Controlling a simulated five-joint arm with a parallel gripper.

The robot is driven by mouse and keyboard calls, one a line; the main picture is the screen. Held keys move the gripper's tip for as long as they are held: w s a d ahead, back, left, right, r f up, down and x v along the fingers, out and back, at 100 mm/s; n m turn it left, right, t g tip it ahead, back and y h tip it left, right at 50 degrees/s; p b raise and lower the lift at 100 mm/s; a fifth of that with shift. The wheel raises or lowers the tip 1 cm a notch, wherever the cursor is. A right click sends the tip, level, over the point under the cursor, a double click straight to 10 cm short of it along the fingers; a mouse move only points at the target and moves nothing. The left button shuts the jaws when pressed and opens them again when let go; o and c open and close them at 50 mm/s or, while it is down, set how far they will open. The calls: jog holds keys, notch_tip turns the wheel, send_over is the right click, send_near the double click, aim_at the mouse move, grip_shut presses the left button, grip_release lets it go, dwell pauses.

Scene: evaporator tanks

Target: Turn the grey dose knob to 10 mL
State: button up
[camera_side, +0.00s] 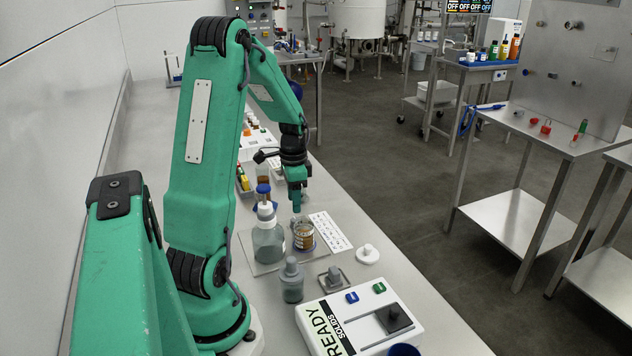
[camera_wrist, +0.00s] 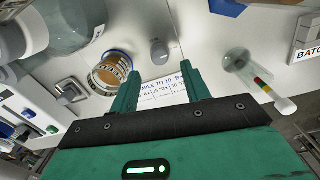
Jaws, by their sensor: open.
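My gripper (camera_side: 297,205) points down over the bench, just beyond the beaker. In the wrist view its two green fingers (camera_wrist: 160,78) are apart with nothing between them. A small rounded grey knob-like piece (camera_wrist: 160,48) lies beyond the fingertips in the wrist view, apart from them. Another grey knob (camera_side: 335,274) stands on a square plate beside the white device; it also shows in the wrist view (camera_wrist: 70,90). I cannot tell which is the dose knob, and no mL scale is readable. A bottle with a pale dispenser top (camera_side: 268,238) stands left of the beaker.
A beaker of amber liquid (camera_side: 304,235) stands beside a printed card (camera_side: 331,230). A grey-capped bottle (camera_side: 291,281), a white disc with a post (camera_side: 367,254) and the white device (camera_side: 345,320) are nearer. A clear vessel (camera_wrist: 237,60) lies right in the wrist view.

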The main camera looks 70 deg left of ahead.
aim_at(295, 219)
jog(key=shift+d+f, duration=0.1)
jog(key=shift+f, duration=2.8)
jog(key=c, duration=1)
jog(key=shift+n, duration=0.3)
jog(key=shift+r+n, duration=0.1)
jog(key=shift+n, duration=1.8)
jog(key=o, duration=1)
